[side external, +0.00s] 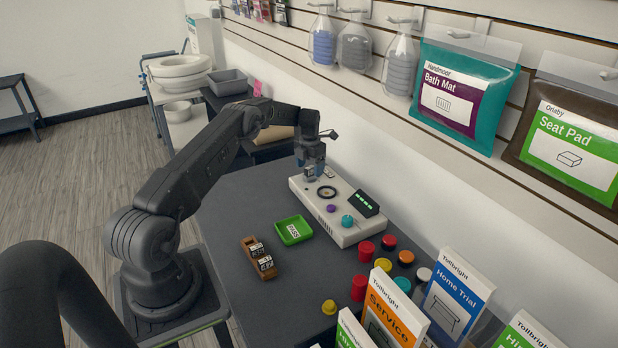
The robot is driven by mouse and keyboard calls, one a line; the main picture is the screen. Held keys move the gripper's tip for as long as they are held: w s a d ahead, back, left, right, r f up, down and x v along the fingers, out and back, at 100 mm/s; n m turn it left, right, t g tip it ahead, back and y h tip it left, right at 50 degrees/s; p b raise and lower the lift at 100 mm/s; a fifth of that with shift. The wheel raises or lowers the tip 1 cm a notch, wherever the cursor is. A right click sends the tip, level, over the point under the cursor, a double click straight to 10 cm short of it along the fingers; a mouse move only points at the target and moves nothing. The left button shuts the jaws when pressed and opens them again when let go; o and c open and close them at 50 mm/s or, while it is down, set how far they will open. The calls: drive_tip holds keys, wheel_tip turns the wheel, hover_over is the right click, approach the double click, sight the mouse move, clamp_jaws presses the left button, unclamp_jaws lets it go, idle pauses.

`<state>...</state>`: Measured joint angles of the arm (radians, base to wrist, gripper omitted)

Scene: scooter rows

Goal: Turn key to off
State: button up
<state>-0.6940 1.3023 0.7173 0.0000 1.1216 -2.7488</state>
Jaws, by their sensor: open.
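A pale control box (312,200) lies on the dark table. It carries a dark ring (326,193), a small purple knob (331,209), a teal knob (347,221) and a black display (365,203) with green lights. My gripper (311,174) is open and points down over the far left end of the box. Something small and grey sits at the fingertips; I cannot tell whether it is the key or part of the fingers. The key and its position are not clear from this view.
A green tray (303,238) with a white label and a brown wooden holder (252,246) with labels lie left of the box. Several coloured caps and upright boxes, such as Home Trial (455,291), crowd the near right. The table's (235,205) left part is clear.

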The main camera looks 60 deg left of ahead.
drive_tip(key=shift+r, duration=3.35)
